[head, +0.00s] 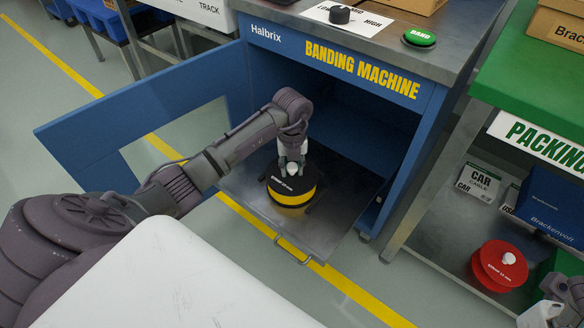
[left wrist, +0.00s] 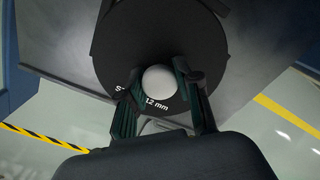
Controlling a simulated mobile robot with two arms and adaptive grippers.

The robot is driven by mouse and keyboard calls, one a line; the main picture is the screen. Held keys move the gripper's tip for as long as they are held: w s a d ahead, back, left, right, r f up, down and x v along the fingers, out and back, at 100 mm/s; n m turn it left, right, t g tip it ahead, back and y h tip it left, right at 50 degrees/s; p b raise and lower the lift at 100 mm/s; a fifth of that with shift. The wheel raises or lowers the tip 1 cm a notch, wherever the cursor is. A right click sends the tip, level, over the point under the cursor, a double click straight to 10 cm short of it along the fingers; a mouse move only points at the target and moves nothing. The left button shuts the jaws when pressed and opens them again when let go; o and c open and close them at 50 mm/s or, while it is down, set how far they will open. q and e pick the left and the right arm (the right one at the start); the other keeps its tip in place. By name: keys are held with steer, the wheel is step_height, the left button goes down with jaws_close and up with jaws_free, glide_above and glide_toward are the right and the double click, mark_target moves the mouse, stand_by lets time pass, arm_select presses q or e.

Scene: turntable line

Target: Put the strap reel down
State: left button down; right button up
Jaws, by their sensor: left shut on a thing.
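The strap reel (head: 290,196), with a black lettered top and a yellow band, is at the front of the blue banding machine's open bay. It is over the grey pull-out tray (head: 335,225); whether it touches the tray I cannot tell. My left gripper (head: 292,162) is above the reel, pointing down, shut on its central knob. In the left wrist view the pale round knob (left wrist: 158,80) sits between the fingers, over the reel's black face (left wrist: 125,45). My right gripper (head: 562,304) is partly cut off at the lower right corner; its fingers are unclear.
The machine's blue door (head: 140,120) stands open at left. A tray handle (head: 292,250) sticks out in front. To the right, a packing bench's lower shelf holds a red reel (head: 498,266) and a blue box (head: 552,205). A green button (head: 419,37) is on the machine top.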

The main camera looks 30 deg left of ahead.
arm_select(q)
steer(key=c, duration=1.2)
jaws_free()
steer(key=shift+f, duration=0.1)
steer(key=o, duration=0.4)
